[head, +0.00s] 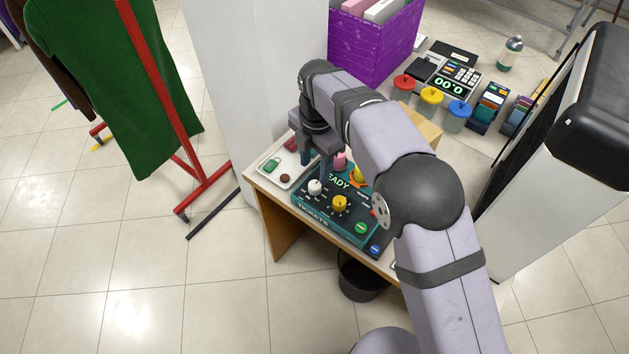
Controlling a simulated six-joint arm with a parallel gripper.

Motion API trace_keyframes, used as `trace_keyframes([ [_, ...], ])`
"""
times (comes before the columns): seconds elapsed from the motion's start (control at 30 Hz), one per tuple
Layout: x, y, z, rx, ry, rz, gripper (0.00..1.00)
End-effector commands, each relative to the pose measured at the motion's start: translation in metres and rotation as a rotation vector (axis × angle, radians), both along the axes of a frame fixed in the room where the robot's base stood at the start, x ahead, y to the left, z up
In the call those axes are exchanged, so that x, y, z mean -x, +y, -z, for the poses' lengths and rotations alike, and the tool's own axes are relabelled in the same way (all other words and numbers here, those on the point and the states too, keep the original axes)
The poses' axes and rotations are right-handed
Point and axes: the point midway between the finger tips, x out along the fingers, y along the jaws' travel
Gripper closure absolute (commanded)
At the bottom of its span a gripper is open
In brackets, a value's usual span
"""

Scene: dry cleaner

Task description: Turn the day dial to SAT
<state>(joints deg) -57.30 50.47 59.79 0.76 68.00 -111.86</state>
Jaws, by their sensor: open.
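The teal ticket machine (312,208) lies on the small wooden table, with "TICKETS" on its front edge and a lit display (338,180) that partly reads "EADY". A white dial (314,187) and a yellow dial (340,203) stand on its top face, with small marks around them. The marks are too small to read, so I cannot tell which is the day dial or where it points. My gripper (314,168) is open, pointing down above the back left part of the machine, just behind the white dial. I cannot tell whether it touches anything.
A green button (361,228) and a blue one (375,250) are at the right. A white tray (269,181) with small items is at the left. Jars with red (404,83), yellow (431,96) and blue lids stand behind. My arm hides part of the table.

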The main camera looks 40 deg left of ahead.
Motion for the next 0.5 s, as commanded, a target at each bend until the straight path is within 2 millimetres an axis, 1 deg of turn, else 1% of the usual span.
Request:
trace_keyframes([
  [0.13, 0.000, 0.000, 0.002, 0.001, 0.000, -0.002, 0.55],
  [0.23, 0.000, 0.000, 0.008, 0.002, 0.001, -0.001, 0.55],
  [0.37, 0.000, 0.000, 0.022, 0.003, 0.002, 0.000, 0.55],
  [0.5, 0.000, 0.000, 0.040, 0.004, 0.003, 0.001, 0.55],
])
